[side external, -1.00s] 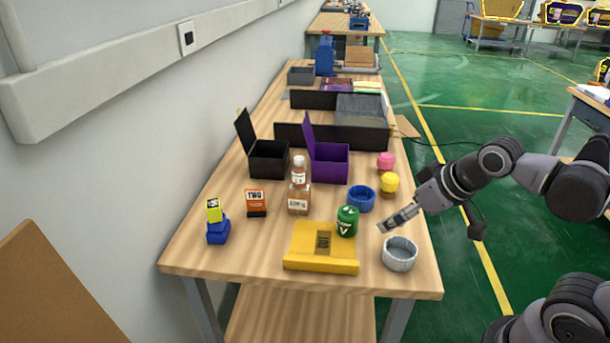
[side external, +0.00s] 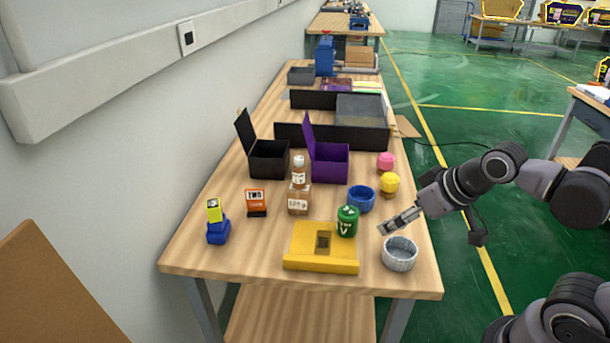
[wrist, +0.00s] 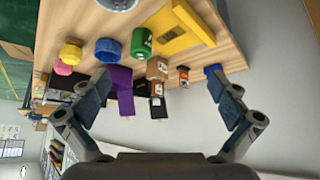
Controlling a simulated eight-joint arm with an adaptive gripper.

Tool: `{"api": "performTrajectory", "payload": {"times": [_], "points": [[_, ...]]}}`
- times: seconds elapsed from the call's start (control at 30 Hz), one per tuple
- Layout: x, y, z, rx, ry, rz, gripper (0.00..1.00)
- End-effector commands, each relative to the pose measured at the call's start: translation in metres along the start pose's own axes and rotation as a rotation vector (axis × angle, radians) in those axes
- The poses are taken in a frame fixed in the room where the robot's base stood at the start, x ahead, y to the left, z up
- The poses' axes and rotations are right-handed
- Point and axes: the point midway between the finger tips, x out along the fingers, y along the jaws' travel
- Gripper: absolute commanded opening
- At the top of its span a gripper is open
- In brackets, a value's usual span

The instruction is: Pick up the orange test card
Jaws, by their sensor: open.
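The orange test card (side external: 256,202) stands upright on the wooden table, left of the brown bottle (side external: 298,195), with dark print on its face and a dark base. In the wrist view the small orange card (wrist: 183,76) shows between the brown bottle and the blue stand. My gripper (side external: 384,231) is at the table's right side, above and behind the grey ribbed bowl, well away from the card. In the wrist view my gripper (wrist: 160,95) has its two fingers spread wide with nothing between them. No part of the card is hidden in the side view.
A black box (side external: 269,159) and purple box (side external: 331,164) stand behind. A blue stand (side external: 217,232) is front left.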

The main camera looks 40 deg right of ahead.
Motion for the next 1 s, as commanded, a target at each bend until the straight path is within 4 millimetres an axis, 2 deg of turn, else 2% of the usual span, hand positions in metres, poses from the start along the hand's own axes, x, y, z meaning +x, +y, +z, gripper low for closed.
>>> {"api": "performTrajectory", "payload": {"times": [0.17, 0.2, 0.23, 0.67, 0.77, 1.0], "points": [[0.000, 0.000, 0.000, 0.000, 0.000, 0.000, 0.98], [0.000, 0.000, 0.000, 0.000, 0.000, 0.000, 0.87], [0.000, 0.000, 0.000, 0.000, 0.000, 0.000, 0.79], [-0.001, -0.001, -0.005, 0.004, -0.004, 0.000, 0.79], [-0.001, -0.002, -0.020, 0.019, -0.015, 0.002, 0.79], [0.005, -0.010, -0.084, 0.096, -0.069, 0.024, 0.79]]}}
